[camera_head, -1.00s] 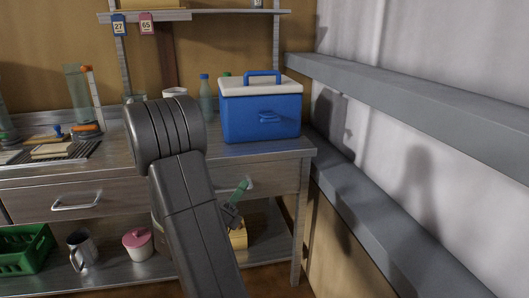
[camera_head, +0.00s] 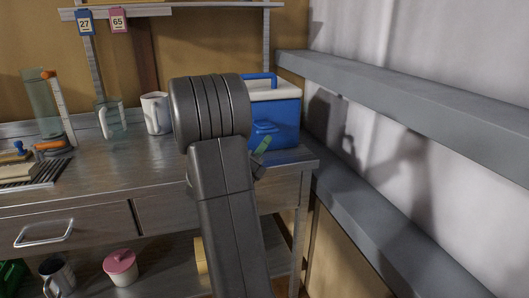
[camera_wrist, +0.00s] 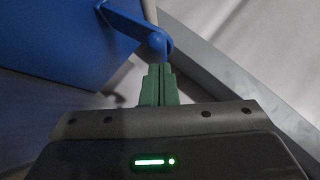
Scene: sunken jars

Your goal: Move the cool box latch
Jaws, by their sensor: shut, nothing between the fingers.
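The cool box (camera_head: 284,117) has a blue body, a white lid and a blue carry handle. It stands at the right end of the metal counter, its left part hidden behind my arm. Its blue latch (camera_head: 264,128) is on the front face, partly seen. In the wrist view the box (camera_wrist: 60,45) fills the upper left, and the latch (camera_wrist: 135,28) sticks out from it as a lever with a rounded end. My gripper (camera_wrist: 160,70) has green fingers shut together and empty, their tips at or just below the rounded end; I cannot tell if they touch. In the head view a green finger of my gripper (camera_head: 262,146) shows before the box.
Grey ledges (camera_head: 400,90) run along the right wall close to the box. A white mug (camera_head: 156,113) and a glass jug (camera_head: 111,117) stand on the counter left of my arm. A pink-lidded pot (camera_head: 121,267) is on the lower shelf.

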